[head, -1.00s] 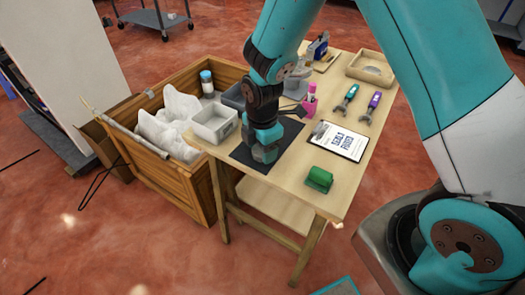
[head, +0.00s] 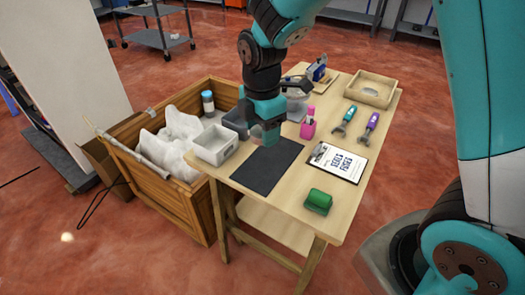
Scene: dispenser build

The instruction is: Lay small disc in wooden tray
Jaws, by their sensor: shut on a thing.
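My gripper (head: 265,136) points down above the far edge of the dark mat (head: 266,168). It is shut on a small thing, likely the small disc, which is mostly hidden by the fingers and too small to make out. The wooden tray (head: 389,98) stands at the table's far right corner, well to the right of my gripper and apart from it. A pale round shape (head: 370,90) shows on the tray's floor; I cannot tell whether it is a disc or part of the tray.
A blue device (head: 317,70) stands at the back. A light grey bin (head: 213,146) is at the left edge, beside a wooden crate (head: 180,207).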

